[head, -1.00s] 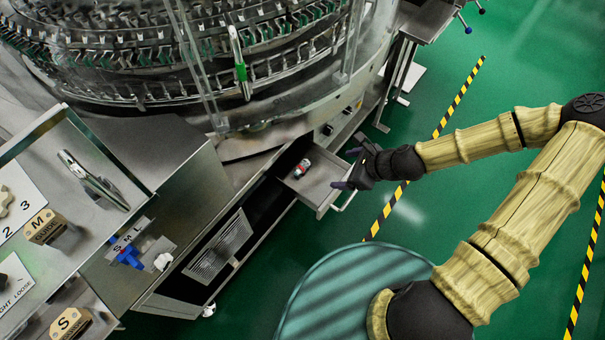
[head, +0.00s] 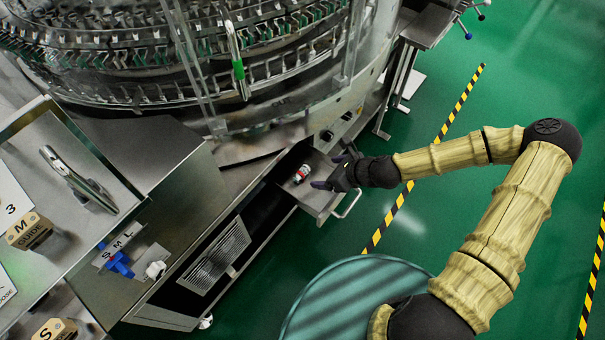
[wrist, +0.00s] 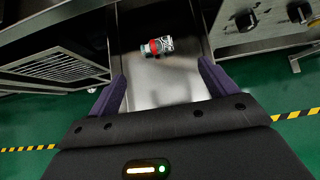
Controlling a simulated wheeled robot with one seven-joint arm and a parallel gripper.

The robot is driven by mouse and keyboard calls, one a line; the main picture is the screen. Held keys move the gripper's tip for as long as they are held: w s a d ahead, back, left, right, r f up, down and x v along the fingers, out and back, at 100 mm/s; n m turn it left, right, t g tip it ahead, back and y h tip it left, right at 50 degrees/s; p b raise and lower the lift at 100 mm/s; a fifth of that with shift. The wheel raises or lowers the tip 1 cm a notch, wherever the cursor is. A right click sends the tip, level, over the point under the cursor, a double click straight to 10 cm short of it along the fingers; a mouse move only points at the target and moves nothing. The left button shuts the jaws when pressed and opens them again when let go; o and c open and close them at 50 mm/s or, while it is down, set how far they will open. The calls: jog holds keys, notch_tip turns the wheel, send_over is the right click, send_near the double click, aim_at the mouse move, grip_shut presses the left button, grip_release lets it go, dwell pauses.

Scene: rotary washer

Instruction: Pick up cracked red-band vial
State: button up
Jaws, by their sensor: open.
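The red-band vial (head: 301,174) lies on its side in a small open metal drawer (head: 318,200) below the washer. In the wrist view the vial (wrist: 157,46) shows a red band and dark markings; I cannot make out a crack for sure. My gripper (head: 330,172) is open just to the right of the vial, over the drawer. In the wrist view its two purple fingers (wrist: 162,88) stand apart, with the vial ahead of them and roughly between their lines. Nothing is between the fingertips.
The drawer's handle (head: 349,206) sticks out on the right. A vent grille (head: 220,257) is on the cabinet to the left. The rotary washer (head: 200,60) rises behind the drawer. Green floor is clear at right.

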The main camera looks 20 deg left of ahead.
aim_at(302, 173)
jog(key=b+x, duration=0.1)
jog(key=x, duration=0.4)
jog(key=shift+w+a+f, duration=0.1)
jog(key=shift+a+f, duration=0.1)
jog(key=shift+f, duration=0.1)
jog(key=shift+w+a, duration=0.1)
jog(key=shift+w+a+f, duration=0.1)
jog(key=shift+w+f, duration=0.05)
jog(key=x, duration=0.1)
jog(key=b+x, duration=0.1)
jog(key=x, duration=0.2)
jog(key=shift+s+a+f+b, duration=0.25)
jog(key=shift+a+b, duration=0.05)
jog(key=shift+a, duration=0.15)
jog(key=shift+s+a, duration=0.1)
jog(key=c, duration=1.1)
